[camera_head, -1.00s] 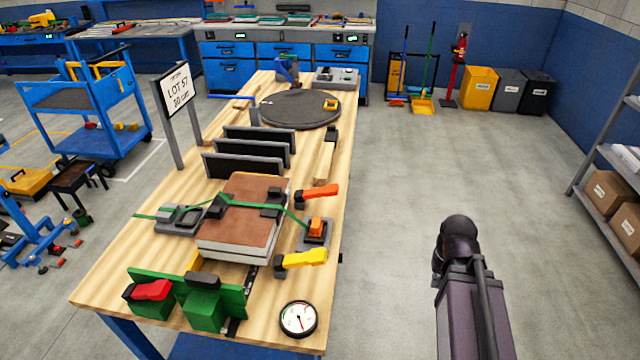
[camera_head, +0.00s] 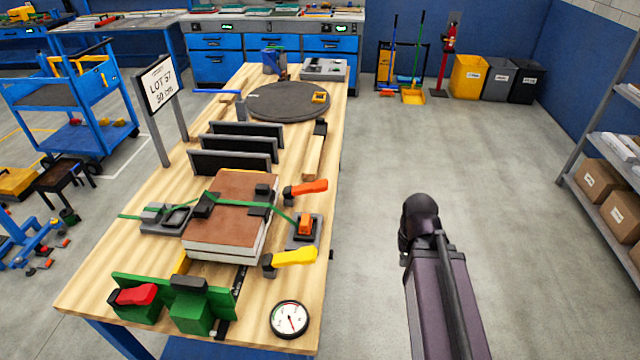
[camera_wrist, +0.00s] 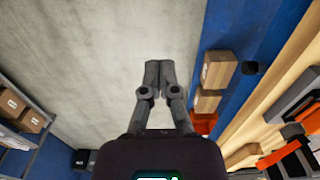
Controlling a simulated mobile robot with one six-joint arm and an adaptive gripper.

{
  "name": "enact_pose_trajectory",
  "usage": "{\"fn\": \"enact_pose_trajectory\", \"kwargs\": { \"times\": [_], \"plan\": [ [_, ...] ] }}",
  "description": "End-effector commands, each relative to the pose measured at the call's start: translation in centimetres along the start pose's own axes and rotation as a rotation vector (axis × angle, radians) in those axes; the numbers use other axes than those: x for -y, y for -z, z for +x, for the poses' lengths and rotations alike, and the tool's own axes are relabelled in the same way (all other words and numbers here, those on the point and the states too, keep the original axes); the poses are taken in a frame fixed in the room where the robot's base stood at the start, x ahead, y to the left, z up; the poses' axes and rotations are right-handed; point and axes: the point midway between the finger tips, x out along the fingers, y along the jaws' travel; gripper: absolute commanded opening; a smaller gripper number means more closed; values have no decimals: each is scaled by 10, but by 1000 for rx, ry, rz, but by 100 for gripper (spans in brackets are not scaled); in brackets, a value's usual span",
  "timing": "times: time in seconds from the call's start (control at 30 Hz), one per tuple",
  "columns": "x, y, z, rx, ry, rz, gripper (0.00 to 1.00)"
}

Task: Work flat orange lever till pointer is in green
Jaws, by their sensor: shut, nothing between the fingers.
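A flat orange lever (camera_head: 308,187) sticks out to the right from a black clamp beside the brown-topped panel stack (camera_head: 228,215) on the bench. A second, smaller orange piece (camera_head: 305,222) sits upright on a grey base, where the green strap ends. A round dial gauge (camera_head: 290,319) with a white face and red pointer lies at the bench's near right corner; its green zone is too small to make out. My gripper (camera_wrist: 157,68) is shut and empty in the wrist view, over the floor beside the bench. In the head view my arm is right of the bench, apart from the levers.
A yellow lever (camera_head: 294,257) lies just in front of the orange piece. A green fixture with a red handle (camera_head: 137,296) stands at the bench's near left. Black upright plates (camera_head: 230,160) stand behind the stack. The floor (camera_head: 365,230) right of the bench is clear.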

Motion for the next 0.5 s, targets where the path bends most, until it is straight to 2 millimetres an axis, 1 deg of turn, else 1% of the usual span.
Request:
{"fn": "enact_pose_trajectory", "kwargs": {
  "times": [0.17,0.27,0.37,0.47,0.5],
  "plan": [
    [7,14,-7,-3,3,-39,0],
    [16,31,-14,-7,6,-97,0],
    [29,55,-24,-13,12,-177,0],
    [48,84,-37,-21,18,-278,0],
    [56,96,-42,-24,20,-323,0]
  ]
}}
